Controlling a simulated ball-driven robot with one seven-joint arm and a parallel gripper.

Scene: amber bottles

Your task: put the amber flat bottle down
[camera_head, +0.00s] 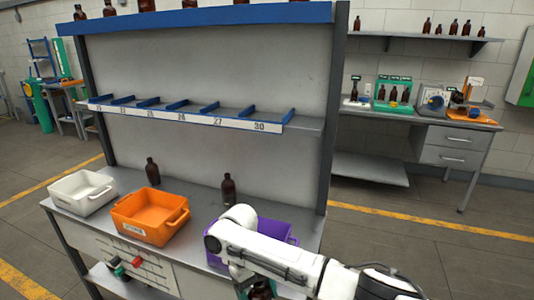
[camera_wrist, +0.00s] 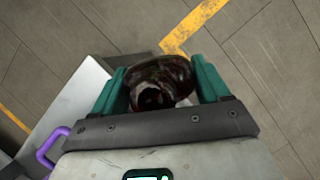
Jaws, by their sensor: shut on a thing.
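The dark amber bottle (camera_wrist: 165,72) is between the two green fingers of my gripper (camera_wrist: 162,84) in the wrist view, and the gripper is shut on it. Its far end points away over the floor. In the head view only a small dark part of the bottle (camera_head: 262,291) shows at the bottom edge, below my white wrist. There my gripper (camera_head: 254,286) is low, in front of the bench, and mostly hidden by my arm. The lower part of the bottle is out of view, so I cannot tell whether it touches anything.
The grey bench (camera_head: 195,205) bears a white crate (camera_head: 84,203), an orange crate (camera_head: 140,231), a purple crate (camera_head: 275,228) partly behind my arm, and two brown bottles (camera_head: 152,172) (camera_head: 228,189). A numbered shelf (camera_head: 200,115) stands above. Bare bench top lies between the orange and purple crates.

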